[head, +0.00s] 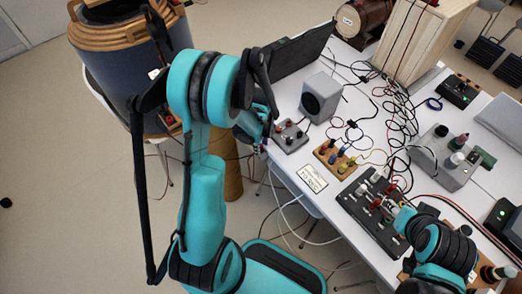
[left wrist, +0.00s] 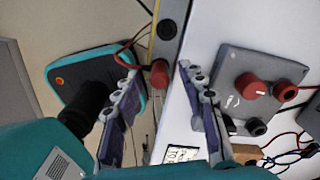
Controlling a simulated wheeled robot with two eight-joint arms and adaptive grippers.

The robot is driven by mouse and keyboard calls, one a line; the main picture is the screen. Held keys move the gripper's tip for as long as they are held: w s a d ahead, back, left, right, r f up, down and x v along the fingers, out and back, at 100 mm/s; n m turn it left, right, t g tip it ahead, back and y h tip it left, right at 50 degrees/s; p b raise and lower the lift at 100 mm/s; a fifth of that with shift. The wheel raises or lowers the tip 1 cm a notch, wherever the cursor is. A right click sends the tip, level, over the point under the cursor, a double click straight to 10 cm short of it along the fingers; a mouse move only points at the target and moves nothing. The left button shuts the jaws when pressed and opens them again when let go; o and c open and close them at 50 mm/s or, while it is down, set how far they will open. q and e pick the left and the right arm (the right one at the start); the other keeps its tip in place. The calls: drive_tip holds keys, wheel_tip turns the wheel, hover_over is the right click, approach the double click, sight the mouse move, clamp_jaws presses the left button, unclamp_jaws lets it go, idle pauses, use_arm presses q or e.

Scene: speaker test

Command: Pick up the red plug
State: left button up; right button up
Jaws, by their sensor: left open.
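The red plug (left wrist: 159,74) shows in the left wrist view at the table's edge, with a thin red cable curving up and left from it. My left gripper (head: 257,136) is open, over the table edge in the head view. In the left wrist view its fingers stand on either side of the plug, with a gap to each; I cannot tell how far the plug lies beyond the tips. In the head view the plug is too small and hidden to make out. My right gripper (head: 399,217) is near the black box at the lower right, its jaws unclear.
A grey box (left wrist: 230,97) with red and black knobs sits close right of the left gripper. The speaker (head: 320,97), a wooden terminal block (head: 335,157), a card (head: 312,178) and a black terminal box (head: 362,212) crowd the table. Loose cables hang below the edge.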

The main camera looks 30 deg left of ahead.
use_arm(q)
drive_tip(key=shift+f, duration=0.6)
drive_tip(key=shift+r, duration=0.1)
clamp_jaws()
wheel_tip(320, 180, up, 4)
drive_tip(key=shift+r+p, duration=0.15)
drive_tip(key=shift+p, duration=0.95)
drive_tip(key=s+d+r+p, duration=0.1)
drive_tip(key=d+r+p, duration=0.2)
drive_tip(key=d+r, duration=0.3)
drive_tip(key=d, duration=0.5)
drive_tip(key=shift+s+d+r, duration=0.25)
drive_tip(key=shift+s+r, duration=0.1)
drive_tip(key=shift+s, duration=0.05)
drive_tip(key=shift+r+p, duration=0.15)
drive_tip(key=shift+p, duration=0.15)
